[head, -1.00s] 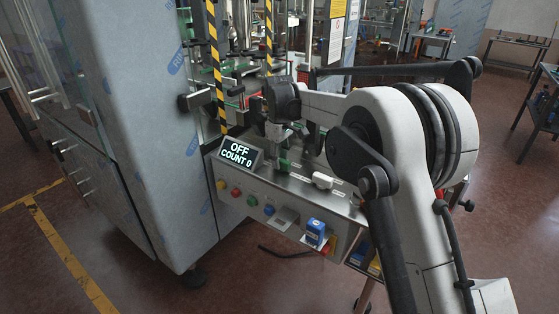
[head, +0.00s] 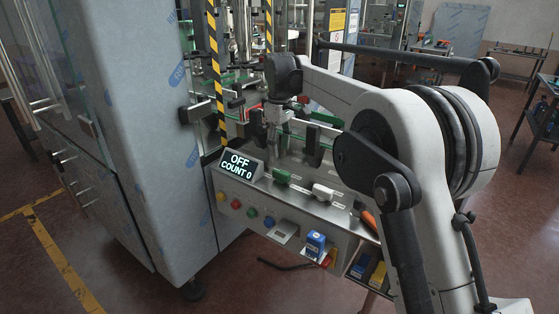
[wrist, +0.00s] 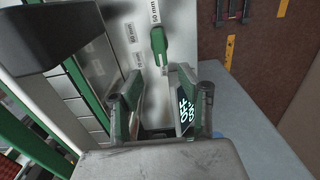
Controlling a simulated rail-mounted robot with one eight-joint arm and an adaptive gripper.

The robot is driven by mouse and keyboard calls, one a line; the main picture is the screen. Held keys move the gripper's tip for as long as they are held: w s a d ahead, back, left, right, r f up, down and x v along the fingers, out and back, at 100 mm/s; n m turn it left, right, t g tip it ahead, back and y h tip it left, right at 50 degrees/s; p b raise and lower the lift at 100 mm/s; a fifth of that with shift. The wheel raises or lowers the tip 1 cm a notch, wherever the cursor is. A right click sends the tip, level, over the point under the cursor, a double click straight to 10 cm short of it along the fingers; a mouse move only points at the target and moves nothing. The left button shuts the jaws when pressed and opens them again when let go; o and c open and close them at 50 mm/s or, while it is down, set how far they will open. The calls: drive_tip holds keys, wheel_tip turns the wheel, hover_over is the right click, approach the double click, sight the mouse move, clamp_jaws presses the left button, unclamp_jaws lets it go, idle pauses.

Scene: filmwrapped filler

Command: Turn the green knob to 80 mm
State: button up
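The green knob (head: 282,176) sits on top of the grey machine panel, left of a white knob (head: 322,192). It also shows in the wrist view (wrist: 160,46), upright in the picture, beyond my fingertips. In the head view my gripper (head: 285,137) hangs above and behind the knob.
A tilted display (head: 239,165) reads OFF, COUNT 0, left of the knob. Several push buttons (head: 252,212) and a blue box (head: 315,243) are on the panel's front. Striped posts (head: 216,70) and machine parts stand close behind my gripper.

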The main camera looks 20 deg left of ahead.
drive_tip(key=shift+r, duration=1.3)
drive_tip(key=s+d+r+m+t+p, duration=0.15)
drive_tip(key=s+d+r, duration=0.3)
drive_tip(key=d, duration=0.45)
drive_tip(key=s+d+r+m+t+y+p, duration=0.1)
drive_tip(key=s+d+r+m+p, duration=0.15)
drive_tip(key=d+r, duration=0.45)
drive_tip(key=s+d+r+m+t+p, duration=0.1)
drive_tip(key=s+d+r+m, duration=0.25)
drive_tip(key=d, duration=0.65)
drive_tip(key=s+d+f+m+t+p, duration=0.2)
drive_tip(key=s+d+f+m, duration=0.1)
drive_tip(key=s+d, duration=0.6)
drive_tip(key=s+d+f+m+t+h+p, duration=0.1)
drive_tip(key=s+d+f+m, duration=0.3)
drive_tip(key=s+d, duration=0.6)
drive_tip(key=s+p, duration=0.1)
drive_tip(key=s, duration=0.6)
drive_tip(key=shift+d+f+t+p, duration=0.25)
drive_tip(key=shift+f+t+p, duration=0.1)
drive_tip(key=shift+p, duration=0.05)
